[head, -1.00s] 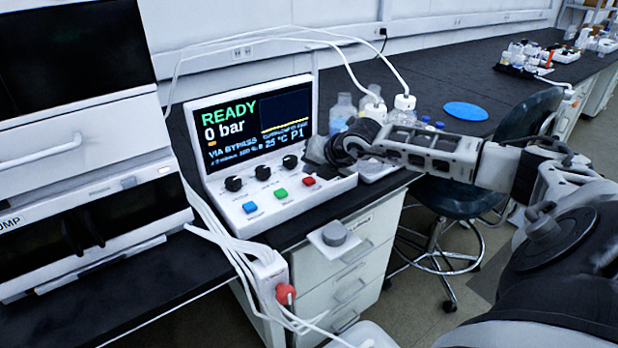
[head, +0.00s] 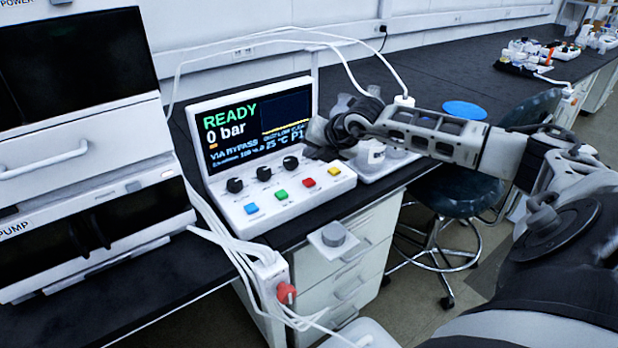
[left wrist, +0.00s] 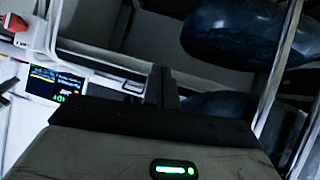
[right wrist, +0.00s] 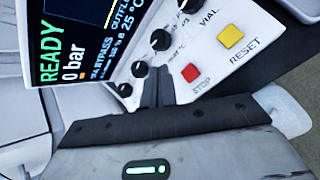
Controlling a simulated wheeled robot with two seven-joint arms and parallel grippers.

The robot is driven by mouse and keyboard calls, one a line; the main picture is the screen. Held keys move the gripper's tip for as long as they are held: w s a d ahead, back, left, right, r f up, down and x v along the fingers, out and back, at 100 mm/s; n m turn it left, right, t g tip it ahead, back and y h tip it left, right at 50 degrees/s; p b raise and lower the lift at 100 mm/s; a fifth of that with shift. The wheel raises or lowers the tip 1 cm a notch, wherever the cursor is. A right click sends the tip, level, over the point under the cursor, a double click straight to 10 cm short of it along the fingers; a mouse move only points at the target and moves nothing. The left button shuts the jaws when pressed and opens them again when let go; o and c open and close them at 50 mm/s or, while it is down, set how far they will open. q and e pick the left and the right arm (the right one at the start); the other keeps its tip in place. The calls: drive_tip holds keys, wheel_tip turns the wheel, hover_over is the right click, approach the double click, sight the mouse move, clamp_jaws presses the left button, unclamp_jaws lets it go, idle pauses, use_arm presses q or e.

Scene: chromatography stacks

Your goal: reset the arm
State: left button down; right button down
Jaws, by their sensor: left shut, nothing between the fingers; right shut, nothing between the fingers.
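The white control console (head: 300,205) stands on the dark bench. Its screen (head: 255,125) reads READY and 0 bar. Its front has blue (head: 251,208), green (head: 281,195), red (head: 308,182) and yellow (head: 334,171) buttons. The yellow one (right wrist: 231,36) is labelled RESET in the right wrist view, beside the red one (right wrist: 190,73). My right gripper (head: 315,146) is shut and empty, above the console's right end and in front of the screen's edge. Its closed fingers (right wrist: 156,85) point toward the knobs. My left gripper (left wrist: 161,86) is shut and empty, away from the console.
Black knobs (head: 263,173) line the console under the screen. A white instrument labelled PUMP (head: 95,240) stands at left. White tubes and a red knob (head: 286,293) hang at the bench front. A stool (head: 455,205) and a blue disc (head: 465,110) are at right.

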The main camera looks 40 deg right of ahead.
idle(0.8)
